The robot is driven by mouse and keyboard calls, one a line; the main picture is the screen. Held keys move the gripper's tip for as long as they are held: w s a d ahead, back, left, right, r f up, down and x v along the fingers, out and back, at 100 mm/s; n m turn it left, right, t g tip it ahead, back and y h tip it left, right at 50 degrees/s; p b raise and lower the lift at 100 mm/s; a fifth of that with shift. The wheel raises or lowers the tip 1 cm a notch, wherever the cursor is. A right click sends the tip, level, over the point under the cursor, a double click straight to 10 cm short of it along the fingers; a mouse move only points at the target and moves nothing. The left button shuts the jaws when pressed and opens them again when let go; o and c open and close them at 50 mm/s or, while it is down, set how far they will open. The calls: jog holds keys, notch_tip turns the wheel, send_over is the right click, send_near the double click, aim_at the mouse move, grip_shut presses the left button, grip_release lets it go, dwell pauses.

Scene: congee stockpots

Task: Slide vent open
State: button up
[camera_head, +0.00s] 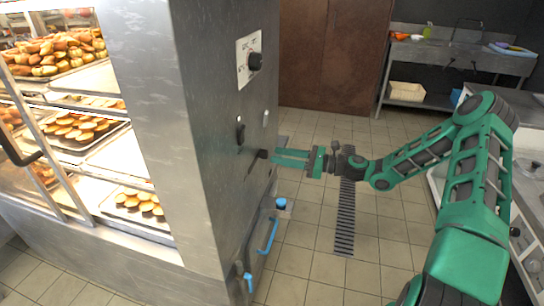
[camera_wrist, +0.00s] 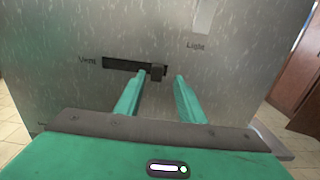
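The vent is a dark horizontal slot (camera_wrist: 120,64) labelled "Vent" on the steel side panel of the oven cabinet. Its small dark slider knob (camera_wrist: 157,72) sits at the right end of the slot in the wrist view. In the head view the dark knob (camera_head: 262,154) sticks out from the panel. My green gripper (camera_head: 275,157) points at the panel from the right. In the wrist view my gripper (camera_wrist: 161,76) is open, with one finger on each side of the knob. The left fingertip is very close to the knob; whether it touches cannot be told.
The tiled floor (camera_head: 310,240) with a drain grate (camera_head: 345,215) is clear. A sink counter stands behind.

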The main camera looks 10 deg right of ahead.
jog(key=v, duration=0.6)
jog(key=shift+d, duration=0.35)
jog(key=shift+s, duration=0.15)
jog(key=s+f+n+g+h, duration=0.2)
jog(key=s+n+g+h, duration=0.25)
jog(key=s, duration=0.25)
jog(key=s+f+n+g+h, duration=0.3)
jog(key=s+n, duration=0.3)
jog(key=s+d+r+n+h, duration=0.2)
jog(key=s+d+r, duration=0.2)
jog(key=s, duration=0.5)
jog(key=s+d+r+n+g+h, duration=0.1)
jog(key=s+d+r+n+h, duration=0.1)
jog(key=s+r, duration=0.4)
jog(key=s+d+r+n+h, duration=0.3)
jog(key=s+d+r, duration=0.3)
jog(key=s, duration=0.8)
jog(key=shift+d+h, duration=0.5)
jog(key=shift+h, duration=0.05)
